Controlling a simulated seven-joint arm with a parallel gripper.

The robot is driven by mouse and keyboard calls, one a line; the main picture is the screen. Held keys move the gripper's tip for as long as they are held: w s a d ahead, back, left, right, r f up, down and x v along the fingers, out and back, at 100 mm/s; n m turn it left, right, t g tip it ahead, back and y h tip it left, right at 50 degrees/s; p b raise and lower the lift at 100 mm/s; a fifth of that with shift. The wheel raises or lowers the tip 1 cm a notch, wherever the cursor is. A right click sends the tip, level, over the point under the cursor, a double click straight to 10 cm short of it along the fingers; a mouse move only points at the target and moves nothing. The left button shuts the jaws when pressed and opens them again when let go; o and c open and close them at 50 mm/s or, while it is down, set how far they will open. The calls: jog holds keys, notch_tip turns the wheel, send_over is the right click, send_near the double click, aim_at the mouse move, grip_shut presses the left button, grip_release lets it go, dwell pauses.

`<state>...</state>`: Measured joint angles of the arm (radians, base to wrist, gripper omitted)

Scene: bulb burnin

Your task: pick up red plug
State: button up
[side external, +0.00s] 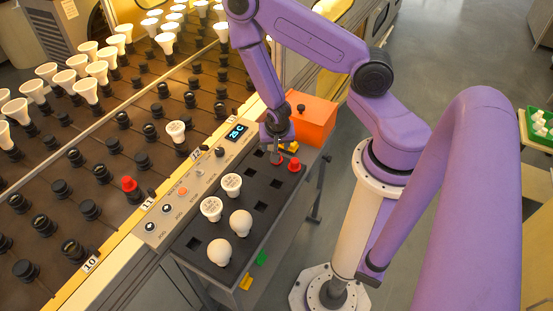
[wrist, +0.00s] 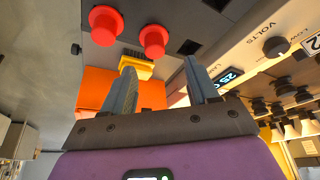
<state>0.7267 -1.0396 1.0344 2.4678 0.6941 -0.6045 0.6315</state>
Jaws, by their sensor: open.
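Two red plugs stand close together at the far right end of the dark tray (side external: 262,205) in the side view. One red plug (side external: 295,164) is clear of my gripper; the other red plug (side external: 280,160) is just beside the fingertips. In the wrist view they show as a left red plug (wrist: 105,25) and a right red plug (wrist: 153,40), both beyond the fingertips. My gripper (side external: 275,155) points down over that tray end. In the wrist view its fingers (wrist: 160,65) are apart with no plug between them. A third red plug (side external: 129,184) sits in the socket rack.
An orange bin (side external: 312,120) and a yellow part (side external: 289,147) stand close behind my gripper. Several white bulbs (side external: 231,184) sit at the tray's near end. A control panel (side external: 195,185) and socket rack with bulbs lie left. Some tray holes are empty.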

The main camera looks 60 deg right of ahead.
jog(key=f, duration=0.2)
jog(key=d+f, duration=0.1)
jog(key=f, duration=0.1)
jog(key=shift+w+d+f, duration=0.15)
jog(key=shift+d+f, duration=0.1)
jog(key=shift+f, duration=0.25)
grip_shut()
jog(key=shift+r, duration=0.15)
